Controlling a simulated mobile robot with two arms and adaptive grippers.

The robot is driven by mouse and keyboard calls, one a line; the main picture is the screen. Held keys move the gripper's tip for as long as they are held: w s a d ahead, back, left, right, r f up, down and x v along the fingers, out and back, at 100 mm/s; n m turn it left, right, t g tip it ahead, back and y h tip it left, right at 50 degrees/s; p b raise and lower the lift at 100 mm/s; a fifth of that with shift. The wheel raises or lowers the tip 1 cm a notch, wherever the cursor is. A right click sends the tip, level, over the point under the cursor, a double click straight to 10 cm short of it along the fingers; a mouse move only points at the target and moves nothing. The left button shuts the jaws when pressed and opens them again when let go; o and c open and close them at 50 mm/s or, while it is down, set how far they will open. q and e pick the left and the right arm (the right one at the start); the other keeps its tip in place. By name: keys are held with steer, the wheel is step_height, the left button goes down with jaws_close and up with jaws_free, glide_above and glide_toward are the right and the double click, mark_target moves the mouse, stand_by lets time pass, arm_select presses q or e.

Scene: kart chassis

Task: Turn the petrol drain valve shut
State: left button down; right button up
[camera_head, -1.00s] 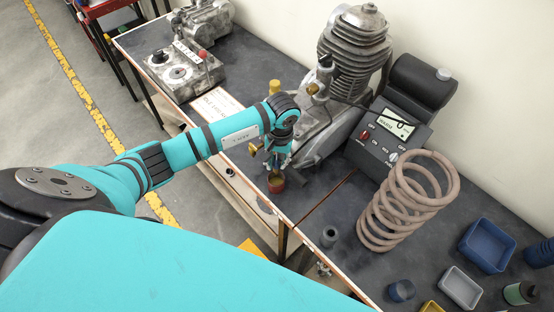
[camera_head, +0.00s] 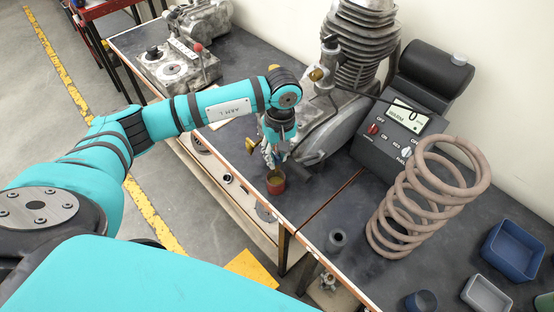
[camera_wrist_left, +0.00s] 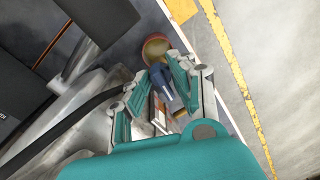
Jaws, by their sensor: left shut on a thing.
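My left gripper (camera_head: 271,158) is low beside the grey metal engine (camera_head: 335,125), just above a small red cup (camera_head: 276,188). In the left wrist view my left gripper (camera_wrist_left: 163,97) has its fingers on both sides of a small blue piece (camera_wrist_left: 168,90), which looks like the valve's handle, and is shut on it. The fingers hide much of the valve, so its exact turn cannot be told. The red cup, with yellowish liquid inside, also shows in the left wrist view (camera_wrist_left: 155,46), just beyond the blue piece. My right gripper is not in view.
A dark meter box (camera_head: 402,125) stands right of the engine, with a large rusty coil spring (camera_head: 415,205) in front. A blue tray (camera_head: 512,250) is at the right. A grey control box (camera_head: 178,68) stands at the far left. The bench's front edge runs close by the cup.

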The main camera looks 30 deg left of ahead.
mark_target(279, 157)
arm_select(q)
steer(key=shift+n+b, duration=0.55)
steer(key=shift+n, duration=0.25)
steer(key=c, duration=1.1)
jaws_free()
steer(key=shift+r, duration=0.3)
steer(key=r, duration=1.1)
steer(key=shift+w+d+r, duration=0.1)
steer(key=shift+w+r, duration=0.15)
steer(key=shift+w, duration=0.05)
